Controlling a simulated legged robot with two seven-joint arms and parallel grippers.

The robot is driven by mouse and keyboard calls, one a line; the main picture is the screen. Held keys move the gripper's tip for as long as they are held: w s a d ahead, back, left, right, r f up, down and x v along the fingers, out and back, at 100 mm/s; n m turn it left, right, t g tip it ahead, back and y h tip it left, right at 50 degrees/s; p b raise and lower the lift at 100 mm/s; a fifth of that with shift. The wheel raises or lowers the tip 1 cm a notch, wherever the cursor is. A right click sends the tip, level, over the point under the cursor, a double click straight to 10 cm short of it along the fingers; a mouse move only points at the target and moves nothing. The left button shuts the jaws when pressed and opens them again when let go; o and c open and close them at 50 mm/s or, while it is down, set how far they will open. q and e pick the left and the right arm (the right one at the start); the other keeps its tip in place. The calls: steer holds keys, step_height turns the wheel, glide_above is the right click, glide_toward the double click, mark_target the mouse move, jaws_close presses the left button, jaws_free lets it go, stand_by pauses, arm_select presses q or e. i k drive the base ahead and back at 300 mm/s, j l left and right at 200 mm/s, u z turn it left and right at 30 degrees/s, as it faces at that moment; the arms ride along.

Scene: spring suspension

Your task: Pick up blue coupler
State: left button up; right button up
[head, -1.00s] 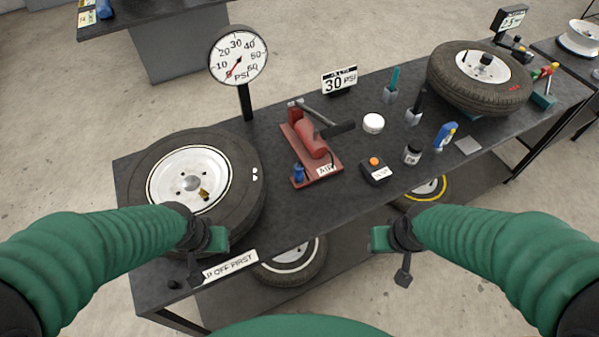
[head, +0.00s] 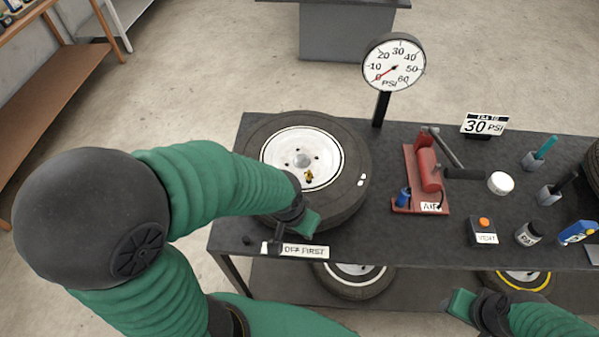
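The blue coupler (head: 404,197) is a small upright blue piece at the front left of the red pump's base (head: 412,165), on the dark bench. My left gripper (head: 295,228) is over the front edge of the left tyre (head: 352,150), left of the coupler and apart from it. My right gripper (head: 474,304) is low at the bottom right, in front of the bench and well clear of the coupler. I cannot tell how wide the fingers of either gripper are. Nothing hides the coupler.
A pressure gauge (head: 394,62) on a post and a 30 PSI sign (head: 484,124) stand at the back. A box with an orange button (head: 483,232), a dark jar (head: 529,233) and a white round cap (head: 501,183) sit to the right. Bare bench lies between tyre and pump.

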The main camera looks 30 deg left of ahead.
mark_target(401, 201)
steer(key=i+l+u, duration=0.1)
steer(key=u, duration=0.35)
steer(key=l+u, duration=0.2)
steer(key=u, duration=0.25)
steer(key=l+u, duration=0.2)
steer(key=u, duration=0.25)
